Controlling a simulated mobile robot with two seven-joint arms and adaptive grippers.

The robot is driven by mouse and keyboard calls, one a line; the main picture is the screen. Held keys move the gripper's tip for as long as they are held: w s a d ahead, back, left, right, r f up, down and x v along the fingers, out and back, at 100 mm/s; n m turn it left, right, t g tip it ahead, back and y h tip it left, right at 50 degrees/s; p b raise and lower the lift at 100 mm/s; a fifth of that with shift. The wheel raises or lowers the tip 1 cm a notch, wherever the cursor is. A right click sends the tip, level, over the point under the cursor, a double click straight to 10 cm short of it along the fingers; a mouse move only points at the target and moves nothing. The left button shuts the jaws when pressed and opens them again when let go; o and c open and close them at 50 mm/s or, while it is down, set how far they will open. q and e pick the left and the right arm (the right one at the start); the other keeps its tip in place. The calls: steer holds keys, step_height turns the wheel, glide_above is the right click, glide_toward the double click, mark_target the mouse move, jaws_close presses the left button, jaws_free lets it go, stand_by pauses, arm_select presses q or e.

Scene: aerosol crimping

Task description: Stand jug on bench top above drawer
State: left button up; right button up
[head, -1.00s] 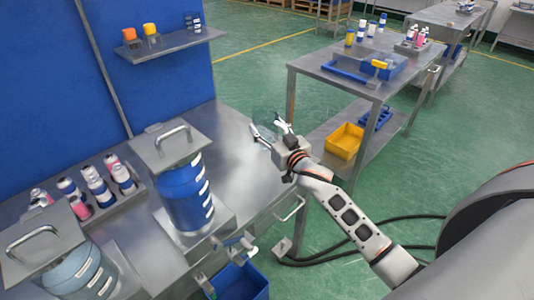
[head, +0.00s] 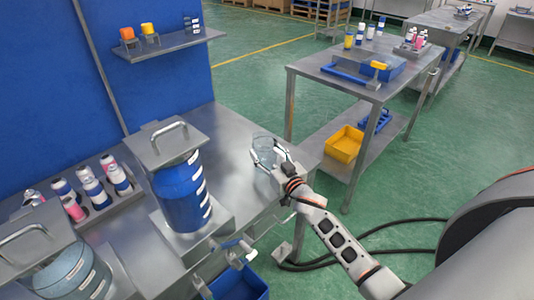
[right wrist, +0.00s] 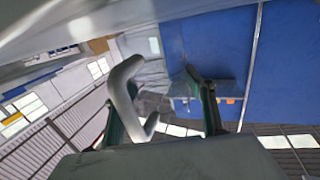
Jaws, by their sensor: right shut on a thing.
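A clear jug (head: 267,148) shows in the head view over the right end of the steel bench top (head: 232,135). My right gripper (head: 268,160) is shut on it. In the right wrist view, the jug's pale curved handle (right wrist: 124,90) lies between the two dark fingers of the gripper (right wrist: 160,112). The jug's clear body is hard to make out, and I cannot tell whether its base touches the bench. The drawer front (head: 268,222) is below the bench's front edge. My left gripper is not in view.
A blue tank (head: 180,198) with a steel lid stands left of the jug. A rack of spray cans (head: 100,190) is farther left. Blue bin (head: 240,283) sits below the front edge. The bench between tank and jug is clear. Another table (head: 335,75) stands beyond the gap at right.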

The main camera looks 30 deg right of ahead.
steer(key=shift+f, duration=0.2)
steer(key=o, duration=1.6)
steer(key=shift+o, duration=0.2)
steer(key=shift+r, duration=0.1)
steer(key=shift+r, duration=0.2)
steer(key=s, duration=1.2)
steer(key=shift+d, duration=0.15)
steer(key=shift+f, duration=0.1)
